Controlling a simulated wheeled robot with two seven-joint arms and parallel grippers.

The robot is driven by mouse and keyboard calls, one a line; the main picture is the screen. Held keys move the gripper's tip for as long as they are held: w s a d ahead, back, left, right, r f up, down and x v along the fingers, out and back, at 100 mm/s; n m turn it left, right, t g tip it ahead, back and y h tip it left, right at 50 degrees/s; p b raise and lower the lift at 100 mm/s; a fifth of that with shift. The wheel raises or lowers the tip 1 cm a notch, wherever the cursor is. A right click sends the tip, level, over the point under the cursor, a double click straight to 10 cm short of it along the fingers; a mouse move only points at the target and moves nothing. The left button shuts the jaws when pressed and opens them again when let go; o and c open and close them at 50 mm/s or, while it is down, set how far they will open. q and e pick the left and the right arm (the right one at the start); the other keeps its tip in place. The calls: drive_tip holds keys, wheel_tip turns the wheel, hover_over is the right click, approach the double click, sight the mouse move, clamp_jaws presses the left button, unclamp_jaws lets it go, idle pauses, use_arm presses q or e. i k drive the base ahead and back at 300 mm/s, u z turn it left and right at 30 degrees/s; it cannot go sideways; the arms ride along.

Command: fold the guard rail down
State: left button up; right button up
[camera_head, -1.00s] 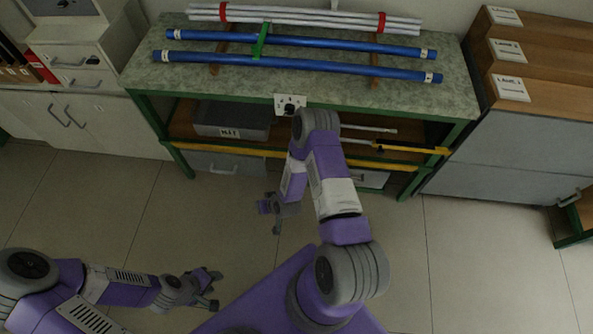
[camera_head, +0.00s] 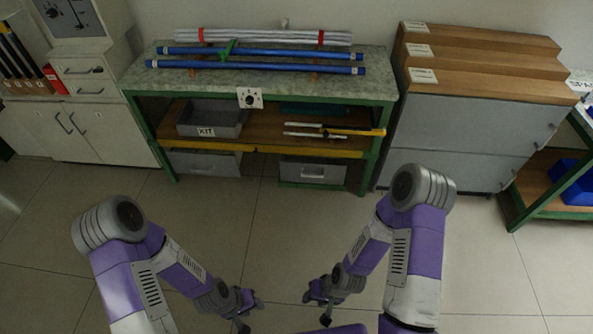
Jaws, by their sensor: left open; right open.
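A long yellow rail (camera_head: 205,146) runs level along the front edge of the lower shelf of the green-framed bench. A shorter yellow bar (camera_head: 362,132) sticks out near the shelf's right end, above that edge; I cannot tell whether the two are joined. My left gripper (camera_head: 246,309) is open and empty above the floor, well in front of the bench. My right gripper (camera_head: 321,302) is open and empty to its right. Neither touches the bench or the rail.
Blue rods (camera_head: 255,66) and a bundle of pale rods lie on the bench top (camera_head: 145,82). A grey KIT bin (camera_head: 205,131) and white rods (camera_head: 305,134) are on the lower shelf. Grey cabinets (camera_head: 455,125) stand right. The floor before the bench is clear.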

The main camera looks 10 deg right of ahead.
sight(254, 148)
drive_tip(key=u, duration=0.9)
drive_tip(key=i, duration=1.85)
drive_tip(key=z, duration=0.8)
